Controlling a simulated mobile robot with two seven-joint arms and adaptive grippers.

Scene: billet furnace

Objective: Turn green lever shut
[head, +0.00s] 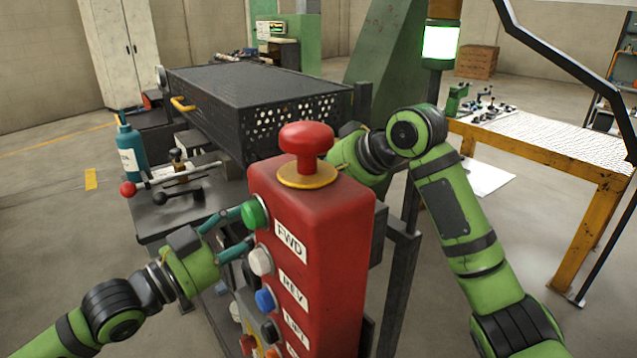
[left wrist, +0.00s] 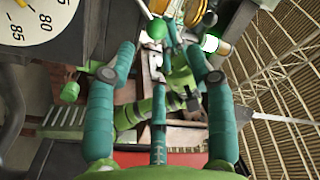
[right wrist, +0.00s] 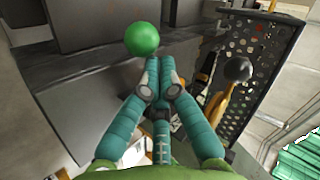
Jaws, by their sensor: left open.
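A green ball knob (right wrist: 142,38), which looks like the end of the green lever, shows in the right wrist view just beyond my right fingertips. My right gripper (right wrist: 160,72) has its fingers drawn together just below the knob. I cannot see a lever shaft between them. In the head view the right hand is hidden behind the red control box (head: 340,235). My left gripper (head: 236,230) is open at the left face of that box, close to its green button (head: 255,212). The left wrist view also shows the left fingers (left wrist: 160,50) apart.
A perforated black housing (head: 260,90) with a yellow handle (head: 183,104) stands behind the control box. A red-knobbed lever (head: 128,189) and a teal bottle (head: 131,150) are at left. A gauge (left wrist: 35,22) shows in the left wrist view. A yellow-framed table (head: 540,150) stands at right.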

